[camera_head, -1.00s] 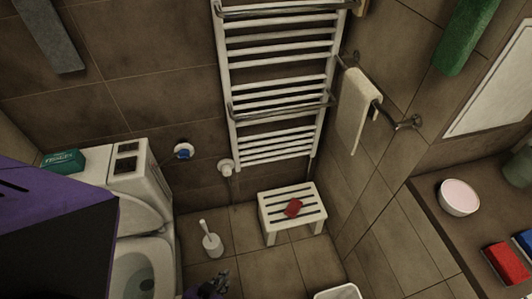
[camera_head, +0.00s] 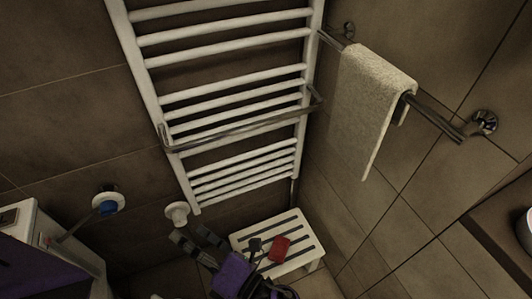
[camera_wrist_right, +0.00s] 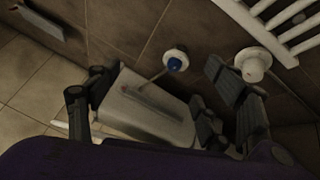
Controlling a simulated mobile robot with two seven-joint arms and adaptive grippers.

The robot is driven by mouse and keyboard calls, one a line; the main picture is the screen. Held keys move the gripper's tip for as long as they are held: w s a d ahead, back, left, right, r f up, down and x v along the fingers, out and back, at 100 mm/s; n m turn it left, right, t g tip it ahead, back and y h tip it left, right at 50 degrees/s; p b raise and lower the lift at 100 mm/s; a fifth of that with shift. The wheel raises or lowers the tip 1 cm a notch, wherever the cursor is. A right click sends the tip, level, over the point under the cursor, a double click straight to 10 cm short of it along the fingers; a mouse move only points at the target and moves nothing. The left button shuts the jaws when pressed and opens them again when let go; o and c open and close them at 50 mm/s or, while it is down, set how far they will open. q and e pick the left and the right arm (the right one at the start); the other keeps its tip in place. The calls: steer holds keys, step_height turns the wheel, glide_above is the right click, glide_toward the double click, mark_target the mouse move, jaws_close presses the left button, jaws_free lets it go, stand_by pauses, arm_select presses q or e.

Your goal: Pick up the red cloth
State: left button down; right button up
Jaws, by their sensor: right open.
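The red cloth (camera_head: 279,249) is a small red piece lying on the slatted white stool (camera_head: 296,224) at the bottom of the head view. My right gripper (camera_head: 220,242) is open and empty, just left of the cloth and near the stool's left side. A dark finger comes close to the cloth in the picture; I cannot tell whether it touches. In the right wrist view the open fingers (camera_wrist_right: 160,112) stand wide apart, and the cloth does not show there. My left gripper is not in view.
A white towel radiator (camera_head: 230,110) stands on the wall above the stool. A pale towel (camera_head: 368,95) hangs on a metal rail (camera_head: 440,120) at right. A blue-centred wall valve (camera_head: 107,205) is at left. A brown counter (camera_head: 505,225) edges in at right.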

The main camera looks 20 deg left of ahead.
steer(key=s+a+f+n+g+h+b, duration=0.1)
steer(key=s+a+f+n+g+b, duration=0.2)
steer(key=s+f+n+g+b, duration=0.5)
steer(key=n+t+h+b, duration=0.4)
steer(key=n+h+b, duration=0.7)
steer(key=n+h, duration=1.1)
glide_above(280, 248)
steer(key=f+n+y, duration=0.1)
steer(key=f, duration=0.8)
steer(key=f+n+y, duration=0.2)
steer(key=f, duration=0.7)
steer(key=f+n+y, duration=0.1)
steer(key=f, duration=0.8)
steer(key=shift+s+a+f, duration=0.2)
steer(key=shift+s, duration=0.1)
steer(key=shift+w+d+f+b, duration=0.15)
steer(key=shift+w+f+b, duration=0.15)
steer(key=shift+b, duration=0.1)
steer(key=shift+f+b, duration=0.55)
steer(key=shift+f, duration=0.35)
step_height(280, 248, down, 5)
steer(key=b, duration=0.3)
steer(key=shift+f, duration=0.1)
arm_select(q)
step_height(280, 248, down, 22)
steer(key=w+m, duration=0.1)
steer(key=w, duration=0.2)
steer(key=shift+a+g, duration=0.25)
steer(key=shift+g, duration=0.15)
